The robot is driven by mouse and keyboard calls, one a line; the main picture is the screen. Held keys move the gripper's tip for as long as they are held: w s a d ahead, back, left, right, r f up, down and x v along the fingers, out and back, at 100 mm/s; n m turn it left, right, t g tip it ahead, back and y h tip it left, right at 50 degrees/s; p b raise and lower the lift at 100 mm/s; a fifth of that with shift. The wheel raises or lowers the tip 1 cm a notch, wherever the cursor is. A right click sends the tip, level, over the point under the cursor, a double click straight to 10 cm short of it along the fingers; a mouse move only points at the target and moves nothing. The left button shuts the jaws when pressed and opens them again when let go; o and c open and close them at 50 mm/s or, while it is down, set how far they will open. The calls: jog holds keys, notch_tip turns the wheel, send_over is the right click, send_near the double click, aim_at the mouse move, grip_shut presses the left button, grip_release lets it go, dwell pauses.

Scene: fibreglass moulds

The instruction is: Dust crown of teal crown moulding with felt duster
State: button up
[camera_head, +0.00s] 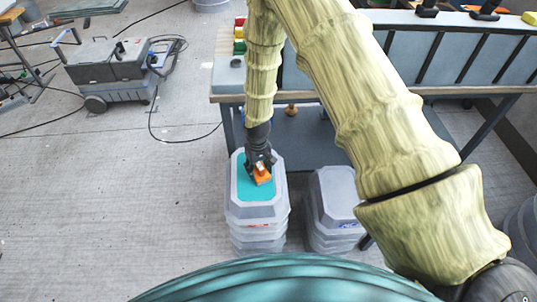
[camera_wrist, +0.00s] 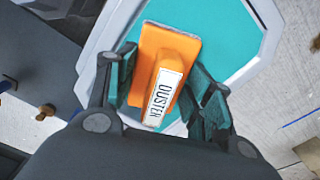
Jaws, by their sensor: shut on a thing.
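An orange duster (camera_head: 262,177) with a white label reading DUSTER is held in my gripper (camera_head: 260,161). In the wrist view the duster (camera_wrist: 150,62) sits between the two dark teal-padded fingers of my gripper (camera_wrist: 166,88), which are closed on its sides. Under it is the flat teal top (camera_head: 250,192) of a grey mould with cut corners, on a stack of similar grey moulds. The teal surface also shows in the wrist view (camera_wrist: 228,42), framed by a pale rim. The duster is over the teal area; whether it touches it I cannot tell. Its underside is hidden.
A second grey mould stack (camera_head: 337,195) stands close to the right. A workbench (camera_head: 300,96) with grey panels is behind, with a small brown knob-like thing (camera_head: 291,110) below its edge. A grey wheeled machine (camera_head: 107,70) and cables are at left. The left floor is mostly open.

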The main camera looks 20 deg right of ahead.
jog(key=shift+d, duration=0.35)
jog(key=shift+s+d+r, duration=0.1)
jog(key=shift+s+d, duration=0.05)
jog(key=shift+d, duration=0.25)
jog(key=shift+s+d+f, duration=0.1)
jog(key=shift+s+d, duration=0.1)
jog(key=shift+d, duration=0.4)
jog(key=shift+s+d+f, duration=0.1)
jog(key=shift+s+d, duration=0.1)
jog(key=shift+d, duration=0.4)
notch_tip(320, 180, up, 2)
jog(key=shift+d+p, duration=0.15)
jog(key=shift+p, duration=0.55)
notch_tip(320, 180, up, 2)
jog(key=shift+r+p, duration=0.15)
jog(key=shift+p, duration=0.5)
jog(key=shift+r+p, duration=1)
jog(key=shift+r, duration=0.75)
jog(key=shift+a, duration=0.2)
